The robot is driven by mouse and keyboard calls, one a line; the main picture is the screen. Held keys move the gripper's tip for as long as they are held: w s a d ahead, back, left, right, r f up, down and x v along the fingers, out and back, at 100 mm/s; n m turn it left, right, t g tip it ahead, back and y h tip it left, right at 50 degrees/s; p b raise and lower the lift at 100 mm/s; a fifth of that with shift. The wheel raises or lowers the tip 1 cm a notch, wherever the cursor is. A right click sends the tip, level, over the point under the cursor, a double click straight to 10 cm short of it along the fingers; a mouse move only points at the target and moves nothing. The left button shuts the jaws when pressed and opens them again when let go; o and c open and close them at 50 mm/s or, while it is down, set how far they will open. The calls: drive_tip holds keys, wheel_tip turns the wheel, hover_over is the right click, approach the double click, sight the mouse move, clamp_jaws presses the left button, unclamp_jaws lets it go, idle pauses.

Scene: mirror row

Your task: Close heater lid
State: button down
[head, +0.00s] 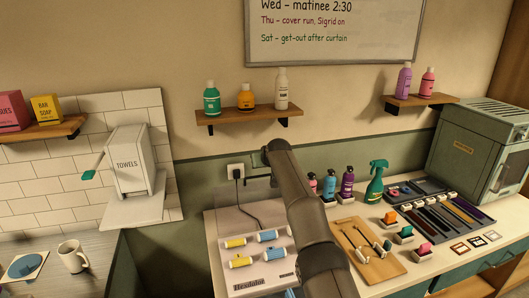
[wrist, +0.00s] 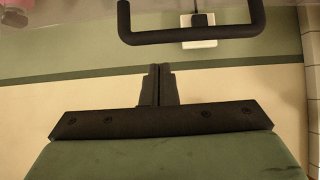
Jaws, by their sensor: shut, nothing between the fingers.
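The heater (head: 256,273) stands on the left end of the counter in the head view, with yellow and blue rollers lying in it. Its lid looks raised at the back; a pale, see-through panel shows faintly there and my arm covers part of it. In the wrist view a black bar handle (wrist: 190,35), which looks like the lid's, crosses the top. My gripper (wrist: 159,68) is shut and empty, with its fingertips apart from the handle in the picture. In the head view my arm hides the fingers.
A wall socket (head: 236,171) with a cord is behind the heater. Spray bottles (head: 347,182), a wooden board (head: 373,265) and a tool tray (head: 440,208) stand to the right. A shelf (head: 247,117) with bottles hangs above. A towel dispenser (head: 132,165) is at the left.

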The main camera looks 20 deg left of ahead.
sight(266, 175)
drive_tip(key=s+d+f+b, duration=0.1)
drive_tip(key=b, duration=0.4)
drive_tip(key=shift+s, duration=0.2)
drive_tip(key=shift+s+d+r, duration=0.15)
drive_tip(key=shift+s+d, duration=0.05)
drive_tip(key=shift+s, duration=0.1)
drive_tip(key=shift+s+d+f, duration=0.2)
drive_tip(key=shift+s+d, duration=0.2)
drive_tip(key=shift+s, duration=0.15)
drive_tip(key=shift+s+f+b, duration=0.1)
drive_tip(key=shift+b, duration=0.2)
